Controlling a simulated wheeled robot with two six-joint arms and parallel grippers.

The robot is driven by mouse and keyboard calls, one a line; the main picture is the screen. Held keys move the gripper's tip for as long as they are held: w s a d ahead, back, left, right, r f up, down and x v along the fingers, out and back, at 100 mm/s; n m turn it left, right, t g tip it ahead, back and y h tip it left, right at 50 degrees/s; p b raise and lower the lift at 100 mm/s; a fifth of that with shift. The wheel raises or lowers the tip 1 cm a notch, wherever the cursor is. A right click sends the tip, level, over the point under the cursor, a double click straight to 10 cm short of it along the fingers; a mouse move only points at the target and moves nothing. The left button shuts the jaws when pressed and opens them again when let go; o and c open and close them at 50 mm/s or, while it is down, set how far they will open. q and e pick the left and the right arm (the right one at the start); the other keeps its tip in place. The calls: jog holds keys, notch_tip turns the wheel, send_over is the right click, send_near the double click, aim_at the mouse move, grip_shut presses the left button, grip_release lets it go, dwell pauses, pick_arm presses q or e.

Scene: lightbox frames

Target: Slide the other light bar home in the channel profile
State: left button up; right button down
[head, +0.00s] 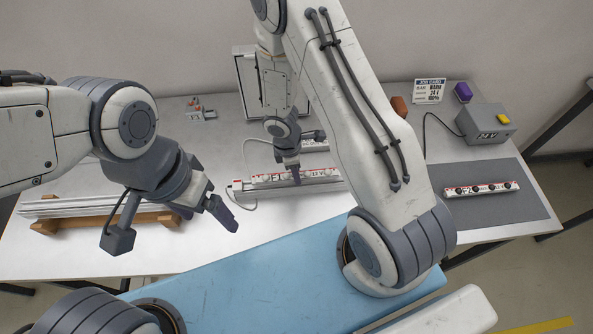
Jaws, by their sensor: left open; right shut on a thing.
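A light bar (322,175) with red and white marked ends lies along the pale channel profile (262,188) at the table's middle. I cannot tell whether it is fully seated. My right gripper (294,175) points down and is shut on this bar near its middle, hiding part of it. Another light bar (482,189), with several dark round parts and red ends, lies on the grey mat (455,207) at the right, apart from both grippers. My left gripper (207,209) is open and empty over the table, left of the channel.
Long white profiles (75,206) rest on wooden supports (125,218) at the left. A grey box with a yellow button (486,123), a purple block (463,92) and a sign card (429,91) stand at the back right. A cable loops beside the channel's left end.

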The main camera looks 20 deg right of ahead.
aim_at(288, 174)
jog(key=shift+f+b, duration=0.85)
jog(key=shift+f, duration=0.05)
jog(key=shift+c, duration=2.2)
grip_release()
jog(key=r, duration=0.3)
jog(key=a+r+p, duration=0.1)
jog(key=r, duration=0.2)
jog(key=r+p, duration=0.1)
jog(key=r, duration=0.2)
jog(key=shift+w+a+r, duration=0.15)
jog(key=shift+w+r, duration=0.15)
jog(key=shift+r, duration=0.4)
jog(key=p, duration=0.2)
jog(key=a+y+p, duration=0.1)
jog(key=shift+s+r+p, duration=0.2)
jog(key=shift+r+p, duration=0.05)
jog(key=shift+p, duration=0.15)
jog(key=shift+w+f+t+y+p, duration=0.1)
jog(key=shift+w+t+y+p, duration=0.05)
jog(key=shift+t+y+p, duration=0.2)
notch_tip(288, 174, down, 11)
jog(key=b, duration=0.8)
jog(key=shift+b, duration=0.3)
